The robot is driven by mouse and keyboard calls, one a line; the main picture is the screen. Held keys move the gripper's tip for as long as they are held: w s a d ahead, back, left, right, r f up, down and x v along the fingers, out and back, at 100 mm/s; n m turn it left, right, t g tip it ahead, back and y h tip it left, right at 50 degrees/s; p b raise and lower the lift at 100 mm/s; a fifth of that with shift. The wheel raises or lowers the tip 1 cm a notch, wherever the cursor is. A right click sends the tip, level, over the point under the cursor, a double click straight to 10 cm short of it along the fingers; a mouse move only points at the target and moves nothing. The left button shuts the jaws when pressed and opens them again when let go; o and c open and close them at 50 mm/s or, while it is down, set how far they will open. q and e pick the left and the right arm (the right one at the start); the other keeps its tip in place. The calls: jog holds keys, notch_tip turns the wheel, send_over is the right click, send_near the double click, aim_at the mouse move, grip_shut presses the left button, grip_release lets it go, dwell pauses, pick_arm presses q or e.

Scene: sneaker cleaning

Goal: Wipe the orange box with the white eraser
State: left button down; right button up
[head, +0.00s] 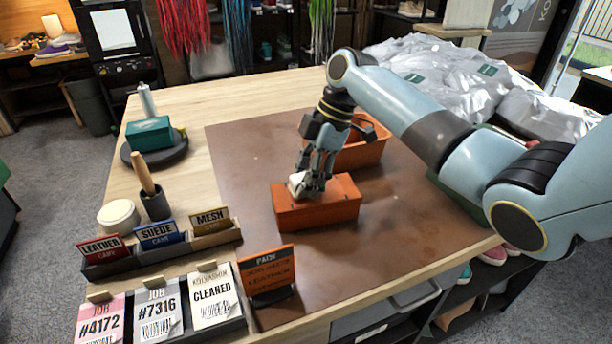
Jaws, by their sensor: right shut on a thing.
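The orange box (315,213) lies on the brown mat (243,150) in the middle of the table. My right gripper (306,186) reaches down over the box's top, towards its left end. It is shut on the white eraser (296,181), a small pale block partly hidden by the fingers. The eraser is at the box's top surface and seems to touch it, though the exact contact is hidden. My left gripper is not in view.
An open orange bin (366,150) stands behind my right gripper. A care-card rack (160,252), job cards (155,312) and an orange sign (267,274) line the front left. A green block (150,132) sits on a dark turntable. The mat's left part is clear.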

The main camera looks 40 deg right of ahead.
aim_at(333, 190)
jog(key=shift+f, duration=0.2)
jog(key=shift+d, duration=0.1)
jog(key=shift+s+d+r+p, duration=0.1)
jog(key=shift+s+d+p, duration=0.25)
jog(key=shift+d, duration=0.45)
jog(key=shift+s+d+r+p, duration=0.1)
jog(key=shift+s+d+p, duration=0.2)
jog(key=shift+d, duration=0.45)
jog(key=shift+s+d+f, duration=0.15)
jog(key=shift+s+d, duration=0.2)
jog(key=shift+d, duration=0.5)
jog(key=shift+s+d+f, duration=0.1)
jog(key=shift+s+d, duration=0.2)
jog(key=shift+d, duration=0.5)
jog(key=shift+a+f+p, duration=0.1)
jog(key=shift+a+p, duration=0.05)
jog(key=shift+p, duration=0.15)
